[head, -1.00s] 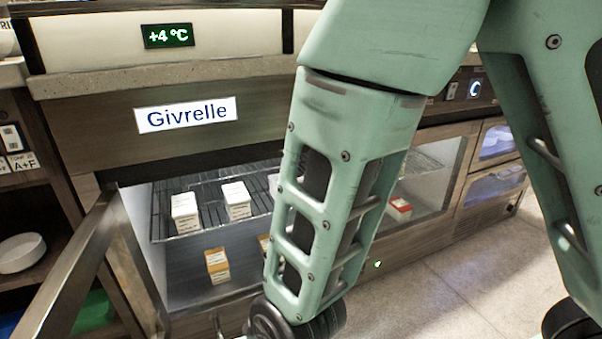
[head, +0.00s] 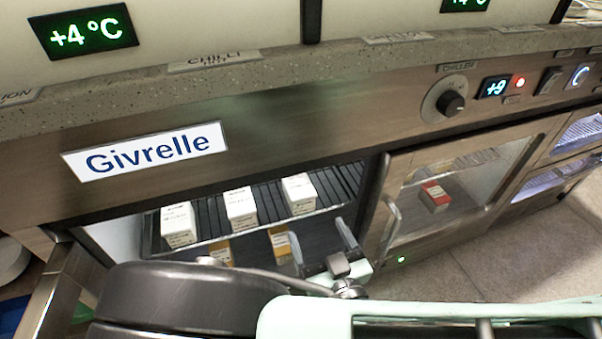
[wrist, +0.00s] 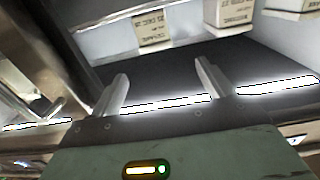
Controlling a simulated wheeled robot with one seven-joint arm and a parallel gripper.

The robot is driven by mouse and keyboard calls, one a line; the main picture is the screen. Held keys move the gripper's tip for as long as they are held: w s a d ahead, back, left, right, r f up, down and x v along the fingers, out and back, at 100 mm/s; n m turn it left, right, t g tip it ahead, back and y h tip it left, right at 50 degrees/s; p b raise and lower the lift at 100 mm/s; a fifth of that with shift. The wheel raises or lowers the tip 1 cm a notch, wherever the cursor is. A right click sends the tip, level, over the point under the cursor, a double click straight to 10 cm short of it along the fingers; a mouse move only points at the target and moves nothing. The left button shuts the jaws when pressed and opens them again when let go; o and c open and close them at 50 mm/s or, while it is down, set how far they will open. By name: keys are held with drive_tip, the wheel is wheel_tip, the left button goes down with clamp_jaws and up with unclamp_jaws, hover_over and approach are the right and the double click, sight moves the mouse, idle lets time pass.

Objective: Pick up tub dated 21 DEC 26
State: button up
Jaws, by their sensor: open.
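Three white tubs stand on the upper wire rack of the open fridge: left (head: 178,225), middle (head: 240,208) and right (head: 299,193). Two yellow-sided tubs, one left (head: 220,250) and one right (head: 281,243), show below the rack, partly hidden. My gripper (head: 321,242) is open and empty at the fridge opening, near its right side. In the wrist view, my gripper (wrist: 160,72) has its fingers apart below a labelled tub (wrist: 152,32), not touching it. A second labelled tub (wrist: 230,13) is to its right. The printed dates are too blurred to read surely.
The open fridge door (head: 55,300) stands at the left. A closed glass door (head: 455,180) with a red-and-white tub (head: 435,195) behind it is at the right. The stone counter edge (head: 345,60) overhangs above. The floor (head: 500,250) at right is clear.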

drive_tip(key=b, duration=0.3)
approach(297, 180)
drive_tip(key=x, duration=0.4)
drive_tip(key=shift+w+a+f, duration=0.1)
drive_tip(key=shift+w+a, duration=0.1)
drive_tip(key=shift+a, duration=0.25)
drive_tip(key=b+x, duration=0.2)
drive_tip(key=x, duration=0.1)
drive_tip(key=f+b+x, duration=0.1)
drive_tip(key=shift+w+d, duration=0.2)
drive_tip(key=shift+w, duration=0.2)
drive_tip(key=shift+w+r, duration=0.2)
drive_tip(key=shift+w, duration=0.15)
drive_tip(key=shift+a, duration=0.1)
drive_tip(key=c, duration=1.3)
drive_tip(key=shift+o, duration=0.2)
drive_tip(key=shift+r, duration=0.1)
